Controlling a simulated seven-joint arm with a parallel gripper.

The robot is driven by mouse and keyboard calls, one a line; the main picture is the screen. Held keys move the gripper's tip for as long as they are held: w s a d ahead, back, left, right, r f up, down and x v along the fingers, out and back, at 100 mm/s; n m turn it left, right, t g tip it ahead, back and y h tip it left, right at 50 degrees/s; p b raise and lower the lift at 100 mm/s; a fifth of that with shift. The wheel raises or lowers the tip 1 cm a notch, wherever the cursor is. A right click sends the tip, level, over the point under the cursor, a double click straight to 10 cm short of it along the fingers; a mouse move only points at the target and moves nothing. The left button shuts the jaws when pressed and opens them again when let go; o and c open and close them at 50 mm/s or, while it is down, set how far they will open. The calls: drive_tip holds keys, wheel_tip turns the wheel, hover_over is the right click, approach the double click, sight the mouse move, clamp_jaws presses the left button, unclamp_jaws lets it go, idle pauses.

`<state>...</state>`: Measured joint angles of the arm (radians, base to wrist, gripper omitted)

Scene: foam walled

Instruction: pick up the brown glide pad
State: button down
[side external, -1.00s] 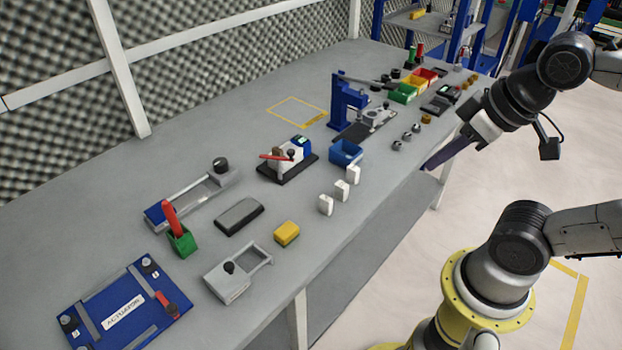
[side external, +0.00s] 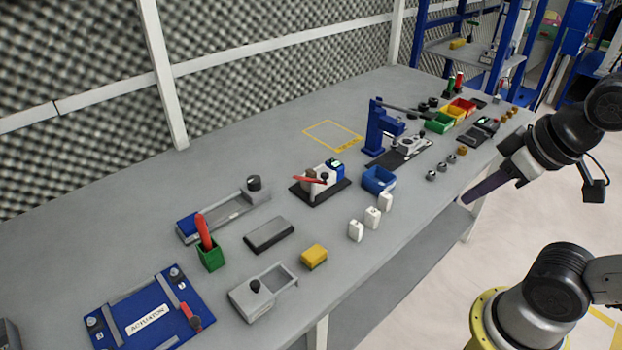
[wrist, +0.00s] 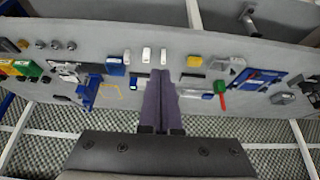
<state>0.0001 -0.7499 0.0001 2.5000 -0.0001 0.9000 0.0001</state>
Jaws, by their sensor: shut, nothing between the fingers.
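A small brownish round piece (side external: 462,151) lies near the front edge of the bench in the side external view, beyond several grey knobs. It may be the brown glide pad, but it is too small to be sure. Similar brownish pieces (side external: 506,118) lie farther along the same edge. In the wrist view a small brown piece (wrist: 22,44) shows at the far left. My gripper (side external: 466,200) has long purple fingers and hangs near the bench's front edge, apart from all the pieces. The wrist view shows the fingers (wrist: 160,74) together and empty.
Several grey knobs (side external: 442,167), white blocks (side external: 372,217) and a blue bin (side external: 378,179) stand along the front. A blue press (side external: 378,130) and coloured bins (side external: 439,122) stand farther back. The bench (side external: 250,155) has bare room behind them, near the foam wall (side external: 270,70).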

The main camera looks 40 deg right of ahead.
idle(0.3)
drive_tip(key=shift+c, duration=2.2)
unclamp_jaws()
